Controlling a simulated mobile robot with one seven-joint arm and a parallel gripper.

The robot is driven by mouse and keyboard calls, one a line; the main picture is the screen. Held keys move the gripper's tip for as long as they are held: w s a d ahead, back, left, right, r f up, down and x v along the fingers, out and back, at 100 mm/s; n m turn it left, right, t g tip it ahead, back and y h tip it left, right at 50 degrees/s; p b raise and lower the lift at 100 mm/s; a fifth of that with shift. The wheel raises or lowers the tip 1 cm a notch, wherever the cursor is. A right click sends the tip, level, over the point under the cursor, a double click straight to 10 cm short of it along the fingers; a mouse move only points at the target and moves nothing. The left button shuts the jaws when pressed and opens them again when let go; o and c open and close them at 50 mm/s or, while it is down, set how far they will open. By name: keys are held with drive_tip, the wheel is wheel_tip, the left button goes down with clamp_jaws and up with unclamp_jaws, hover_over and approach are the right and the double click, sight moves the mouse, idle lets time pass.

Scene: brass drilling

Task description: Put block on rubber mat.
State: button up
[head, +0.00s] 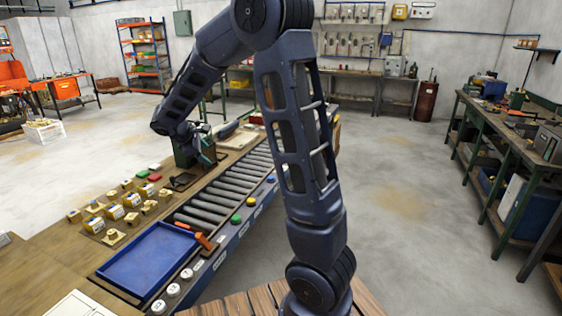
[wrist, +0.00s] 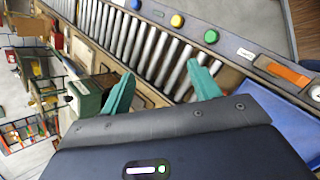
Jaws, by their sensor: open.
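Several small brass-coloured blocks (head: 113,237) stand in rows on the wooden bench at the left, some with blue-and-white labels. I cannot tell which one the task means. A flat dark patch (head: 182,181), possibly the rubber mat, lies on the bench beside the rollers, below my arm's end. I see no block clearly on it. My gripper (wrist: 160,90) has two teal fingers spread apart with nothing between them. In the wrist view it is over the roller conveyor.
A roller conveyor (head: 214,193) runs along the bench, with coloured buttons on its side rail. A blue tray (head: 148,262) lies at its near end, with an orange item beside it. Small red and green pieces (head: 142,173) lie near the dark patch.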

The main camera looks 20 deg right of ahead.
drive_tip(key=s+d+r+m+g+y, duration=0.15)
drive_tip(key=s+d+r+m, duration=0.25)
drive_tip(key=s+d+m, duration=0.5)
drive_tip(key=s+d+r+m+t+y, duration=0.1)
drive_tip(key=s+d+r+m+y, duration=0.2)
drive_tip(key=s+d, duration=0.75)
drive_tip(key=s+a+m+y, duration=0.2)
drive_tip(key=s+m, duration=0.1)
drive_tip(key=s, duration=0.9)
drive_tip(key=shift+r+m, duration=0.3)
